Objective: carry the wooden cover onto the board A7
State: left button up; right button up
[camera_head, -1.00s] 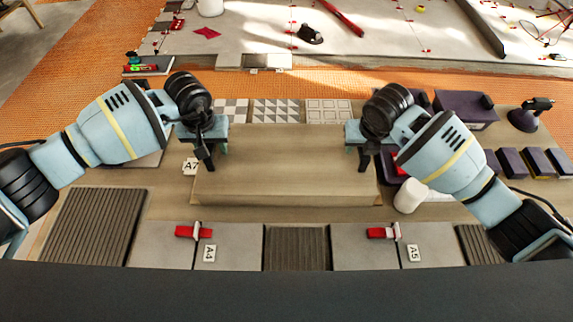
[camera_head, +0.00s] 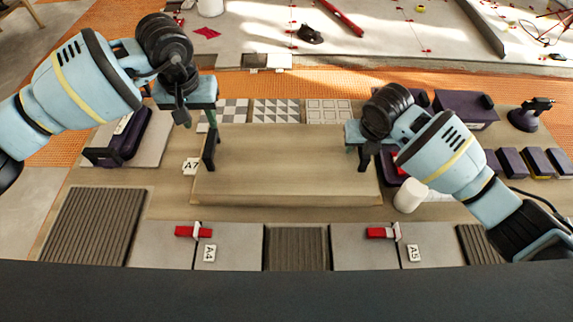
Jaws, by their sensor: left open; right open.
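The wooden cover (camera_head: 286,165) is a wide, low, light-brown box in the middle of the bench, beside the white A7 label (camera_head: 191,166). The board A7 itself is not visible; I cannot tell what lies under the cover.
Tiles labelled A4 (camera_head: 209,253) and A5 (camera_head: 414,253) with red clamps lie in front. A white cylinder (camera_head: 409,196) stands right of the cover. A purple tool (camera_head: 119,139) lies on a tile at left. Patterned tiles (camera_head: 276,111) lie behind; purple boxes (camera_head: 465,109) stand at right.

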jog(key=shift+v, duration=6)
jog(key=shift+s, duration=0.1)
